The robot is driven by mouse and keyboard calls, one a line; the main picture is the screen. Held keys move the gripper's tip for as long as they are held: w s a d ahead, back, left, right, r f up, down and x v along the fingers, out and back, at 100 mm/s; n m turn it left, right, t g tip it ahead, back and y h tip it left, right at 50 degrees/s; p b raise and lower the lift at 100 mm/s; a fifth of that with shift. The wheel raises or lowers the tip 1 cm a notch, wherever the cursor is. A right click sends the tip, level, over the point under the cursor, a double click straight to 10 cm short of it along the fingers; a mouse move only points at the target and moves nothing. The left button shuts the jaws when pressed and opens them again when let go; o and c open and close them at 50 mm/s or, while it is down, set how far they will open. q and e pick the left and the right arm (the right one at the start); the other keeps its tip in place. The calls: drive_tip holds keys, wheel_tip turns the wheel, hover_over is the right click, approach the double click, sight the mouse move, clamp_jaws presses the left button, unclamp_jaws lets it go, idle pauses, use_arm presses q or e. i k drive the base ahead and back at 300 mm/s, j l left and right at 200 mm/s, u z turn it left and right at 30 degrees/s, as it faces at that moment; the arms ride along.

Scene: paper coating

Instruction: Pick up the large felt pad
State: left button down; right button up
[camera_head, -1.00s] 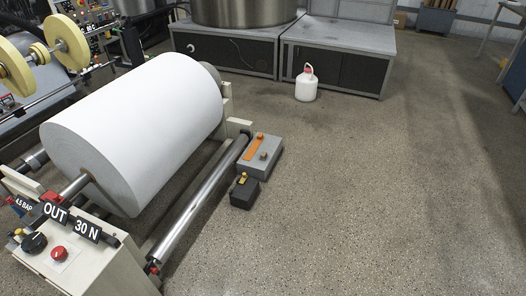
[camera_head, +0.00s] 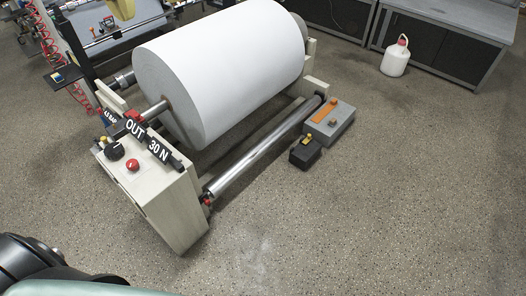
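I cannot make out a large felt pad for certain. A flat orange strip (camera_head: 325,110) lies on a grey block (camera_head: 340,122) on the floor, at the right end of the steel roller. A small brownish piece sits beside the strip; it is too small to identify. Neither of my grippers is in view. A dark rounded arm part shows at the bottom left corner, with no fingers visible.
A large white paper roll (camera_head: 225,70) sits in a stand with a control box (camera_head: 150,190) and a steel roller (camera_head: 262,148). A black box (camera_head: 305,153) is beside the grey block. A white jug (camera_head: 396,57) stands by grey cabinets (camera_head: 450,40). The right-hand floor is clear.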

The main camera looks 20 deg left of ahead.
sight(333, 122)
drive_tip(key=u, duration=0.3)
drive_tip(key=i+l+u, duration=0.7)
drive_tip(key=i, duration=0.15)
